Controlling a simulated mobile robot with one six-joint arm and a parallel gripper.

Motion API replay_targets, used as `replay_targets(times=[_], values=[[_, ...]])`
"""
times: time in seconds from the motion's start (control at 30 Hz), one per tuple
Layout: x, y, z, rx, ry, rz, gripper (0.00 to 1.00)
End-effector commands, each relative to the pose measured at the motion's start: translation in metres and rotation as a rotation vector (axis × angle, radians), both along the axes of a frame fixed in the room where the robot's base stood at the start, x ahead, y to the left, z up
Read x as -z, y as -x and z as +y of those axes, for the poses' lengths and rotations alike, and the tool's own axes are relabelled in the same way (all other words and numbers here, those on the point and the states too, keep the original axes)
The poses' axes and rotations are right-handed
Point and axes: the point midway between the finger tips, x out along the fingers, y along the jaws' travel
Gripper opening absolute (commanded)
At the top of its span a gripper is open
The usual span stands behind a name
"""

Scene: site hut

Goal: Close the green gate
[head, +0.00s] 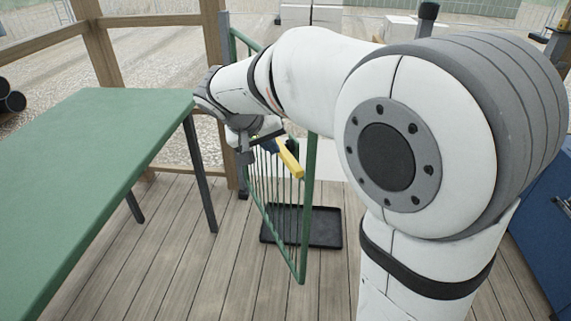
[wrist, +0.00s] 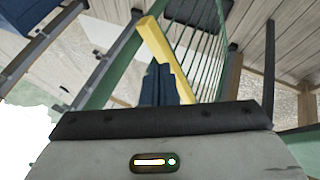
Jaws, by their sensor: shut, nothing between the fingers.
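The green gate (head: 304,215) stands open in the head view, swung inward over the plank floor, with thin vertical bars. It hangs from the side by the wooden post. A yellow bar (head: 289,158) is on its upper part. My gripper (head: 271,146) is right beside the yellow bar, its dark blue fingers shut and empty. In the wrist view the fingers (wrist: 158,84) overlap the yellow bar (wrist: 160,50), with the green gate bars (wrist: 204,42) behind. I cannot tell whether the fingers touch the bar. My arm hides part of the gate's top.
A green-topped table (head: 95,160) fills the left. A black tray (head: 325,229) lies on the floor by the gate. A wooden post (head: 216,60) stands by the hinge side. A blue cabinet (head: 545,205) is at right. Floor in front of the gate is clear.

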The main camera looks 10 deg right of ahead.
Motion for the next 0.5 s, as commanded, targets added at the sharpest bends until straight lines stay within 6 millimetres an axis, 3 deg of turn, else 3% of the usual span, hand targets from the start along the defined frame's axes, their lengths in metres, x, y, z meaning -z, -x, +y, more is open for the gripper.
replay_targets(times=[0.03, 0.2, 0.5], values=[[0.010, -0.006, 0.006, -0.001, 0.009, -0.012, 0.00], [0.016, -0.015, 0.008, 0.006, 0.021, -0.032, 0.00], [0.060, -0.035, -0.018, 0.009, 0.021, -0.027, 0.00]])
